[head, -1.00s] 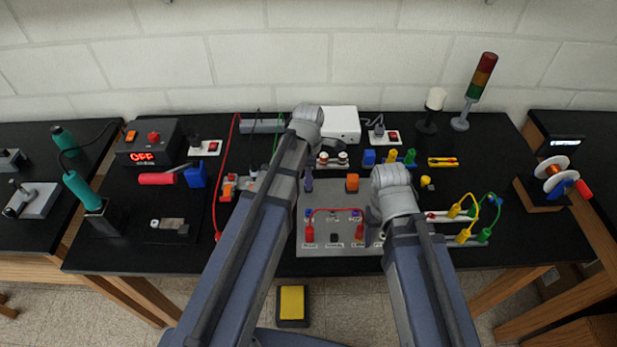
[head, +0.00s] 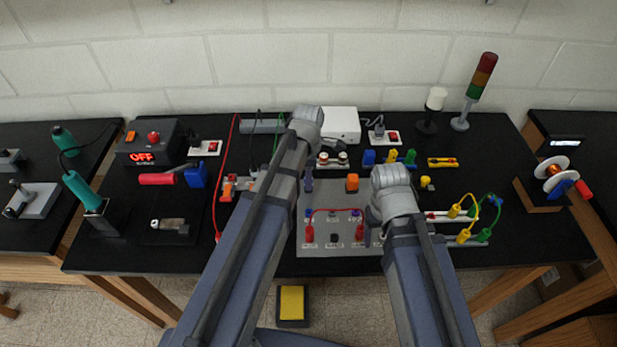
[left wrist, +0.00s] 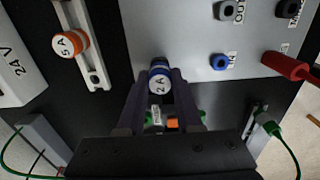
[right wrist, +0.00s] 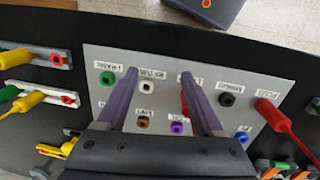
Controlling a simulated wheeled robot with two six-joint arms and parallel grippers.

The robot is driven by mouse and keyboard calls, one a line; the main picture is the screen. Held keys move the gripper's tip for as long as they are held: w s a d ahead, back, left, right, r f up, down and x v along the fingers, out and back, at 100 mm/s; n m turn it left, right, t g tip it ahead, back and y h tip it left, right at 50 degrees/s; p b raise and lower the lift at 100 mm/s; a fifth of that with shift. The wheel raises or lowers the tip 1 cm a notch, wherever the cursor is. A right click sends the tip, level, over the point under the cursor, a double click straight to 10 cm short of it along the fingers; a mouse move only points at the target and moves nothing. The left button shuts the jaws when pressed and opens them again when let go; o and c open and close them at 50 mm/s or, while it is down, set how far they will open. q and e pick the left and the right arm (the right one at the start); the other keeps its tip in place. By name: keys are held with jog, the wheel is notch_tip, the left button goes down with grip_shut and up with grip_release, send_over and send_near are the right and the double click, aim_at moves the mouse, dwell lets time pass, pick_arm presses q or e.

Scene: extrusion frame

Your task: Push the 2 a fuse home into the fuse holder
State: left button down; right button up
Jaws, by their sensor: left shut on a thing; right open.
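The 2 A fuse (left wrist: 158,82), with a round white labelled top and a blue band, is between the fingers of my left gripper (left wrist: 157,76), which is shut on it. It is upright over the far-left part of the grey panel (left wrist: 190,30). The fuse holder is hidden under the fuse and fingers, so I cannot tell how deep the fuse sits. In the head view my left gripper (head: 308,182) is at the panel's far left, mostly behind my arm. My right gripper (right wrist: 159,75) is open and empty above the panel's right part, over its labelled sockets.
A 5 A fuse (left wrist: 75,43) with an orange band stands on a white rail (left wrist: 93,70) beyond the panel. A blue socket (left wrist: 219,61) and a red plug (left wrist: 286,66) are near my left gripper. A red lead (head: 335,210) arches over the panel. Yellow and green leads (head: 465,220) lie to the right.

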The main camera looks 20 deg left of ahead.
pick_arm(q)
jog(key=shift+f+b, duration=0.45)
pick_arm(e)
jog(key=shift+f, duration=0.45)
pick_arm(q)
jog(key=c, duration=0.5)
grip_release()
notch_tip(320, 180, up, 8)
jog(key=p, duration=0.8)
jog(key=shift+f, duration=0.1)
pick_arm(e)
notch_tip(320, 180, up, 8)
jog(key=shift+f, duration=0.1)
